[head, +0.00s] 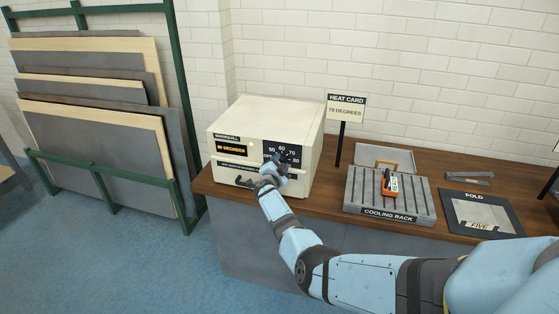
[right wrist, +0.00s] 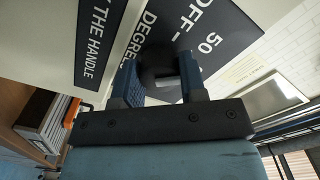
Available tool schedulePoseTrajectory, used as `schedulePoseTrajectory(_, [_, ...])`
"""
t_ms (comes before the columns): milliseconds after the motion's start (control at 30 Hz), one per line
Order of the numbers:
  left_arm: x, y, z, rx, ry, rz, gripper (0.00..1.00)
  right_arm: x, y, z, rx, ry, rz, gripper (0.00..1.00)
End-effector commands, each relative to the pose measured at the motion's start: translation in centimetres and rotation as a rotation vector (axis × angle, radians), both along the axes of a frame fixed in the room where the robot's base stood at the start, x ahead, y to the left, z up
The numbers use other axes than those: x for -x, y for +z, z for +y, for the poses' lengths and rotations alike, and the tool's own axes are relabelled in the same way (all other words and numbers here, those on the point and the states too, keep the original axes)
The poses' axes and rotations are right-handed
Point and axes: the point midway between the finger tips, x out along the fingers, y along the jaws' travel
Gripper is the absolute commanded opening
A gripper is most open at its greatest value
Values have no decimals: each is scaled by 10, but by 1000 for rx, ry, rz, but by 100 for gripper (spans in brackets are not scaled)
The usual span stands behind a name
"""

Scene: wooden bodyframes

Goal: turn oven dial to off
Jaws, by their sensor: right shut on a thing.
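The cream oven (head: 262,113) stands on the left end of the bench. Its front has a black dial plate (head: 292,149) with numbers such as 60, 70 and 80, and a yellow-lettered readout (head: 232,149) ending in "DEGREES". My right gripper (head: 277,165) is at this plate, shut on the dark round dial (right wrist: 160,62). In the right wrist view, its blue fingers sit on either side of the dial, with "OFF" and "50" printed near it. The dial's pointer is hidden, so I cannot tell its setting. My left gripper is not in view.
A heat card sign (head: 346,108) reading "70 DEGREES" stands right of the oven. A cooling rack (head: 361,193) holds an orange-framed item (head: 388,183). A fold mat (head: 506,223) lies farther right.

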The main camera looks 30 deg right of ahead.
Motion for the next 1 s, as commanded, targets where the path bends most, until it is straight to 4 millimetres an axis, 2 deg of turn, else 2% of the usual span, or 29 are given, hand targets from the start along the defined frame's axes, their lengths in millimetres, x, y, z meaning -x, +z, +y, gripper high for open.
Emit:
schedulePoseTrajectory(100, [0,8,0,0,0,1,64,0,2,0,71,-1,87,15])
schedulePoseTrajectory(600, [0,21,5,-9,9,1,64,0,0,0,371,0,437,15])
schedulePoseTrajectory(1000, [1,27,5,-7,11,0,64,0,0,0,529,0,619,15])
